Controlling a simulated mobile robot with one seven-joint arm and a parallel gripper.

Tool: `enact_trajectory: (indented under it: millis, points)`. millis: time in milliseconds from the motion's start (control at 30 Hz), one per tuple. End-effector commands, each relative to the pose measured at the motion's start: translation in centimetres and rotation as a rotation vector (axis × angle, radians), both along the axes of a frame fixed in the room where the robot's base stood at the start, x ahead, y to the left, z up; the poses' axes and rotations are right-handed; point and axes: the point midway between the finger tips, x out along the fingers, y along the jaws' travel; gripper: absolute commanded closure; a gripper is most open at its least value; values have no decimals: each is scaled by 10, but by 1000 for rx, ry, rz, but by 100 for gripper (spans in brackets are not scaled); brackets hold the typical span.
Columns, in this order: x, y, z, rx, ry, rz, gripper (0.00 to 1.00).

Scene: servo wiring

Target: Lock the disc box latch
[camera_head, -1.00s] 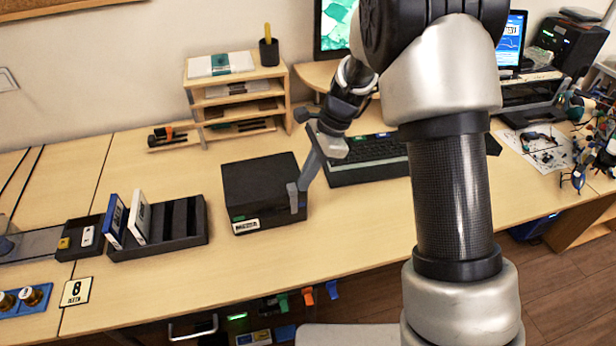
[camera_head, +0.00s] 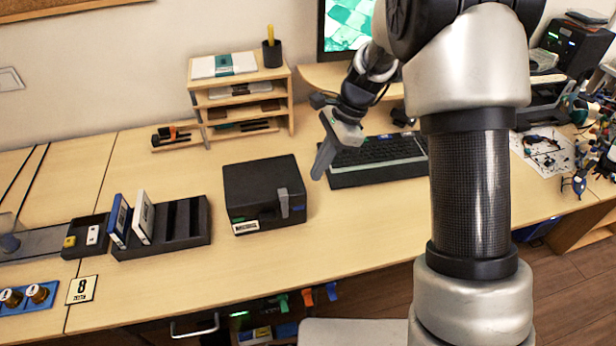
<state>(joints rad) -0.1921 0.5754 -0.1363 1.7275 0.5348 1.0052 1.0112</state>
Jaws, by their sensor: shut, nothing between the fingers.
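The black disc box (camera_head: 258,190) stands on the wooden desk, with its lid down and a pale label low on its front. Its grey latch (camera_head: 284,203) is an upright strip on the front face near the right end. I cannot tell at this size whether it is locked. My gripper (camera_head: 318,176) is shut and empty, pointing down, to the right of the box and apart from it. It is in front of the keyboard's left end.
A black keyboard (camera_head: 375,160) lies right of the box. A black rack (camera_head: 178,230) with disc cases stands to its left. A wooden shelf (camera_head: 240,100) with a pen cup (camera_head: 272,52) is behind. The desk in front of the box is clear.

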Motion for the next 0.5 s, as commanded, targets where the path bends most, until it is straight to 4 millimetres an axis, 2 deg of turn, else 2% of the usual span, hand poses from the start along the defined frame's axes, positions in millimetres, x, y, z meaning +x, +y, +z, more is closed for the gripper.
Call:
enact_trajectory:
  millis: [33,200,333,500]
  points:
    - [2,-5,13,0,-3,-2,100]
    - [5,-15,39,-1,-1,-1,100]
    - [6,-20,50,0,0,-1,100]
    - [6,-21,55,0,1,-2,100]
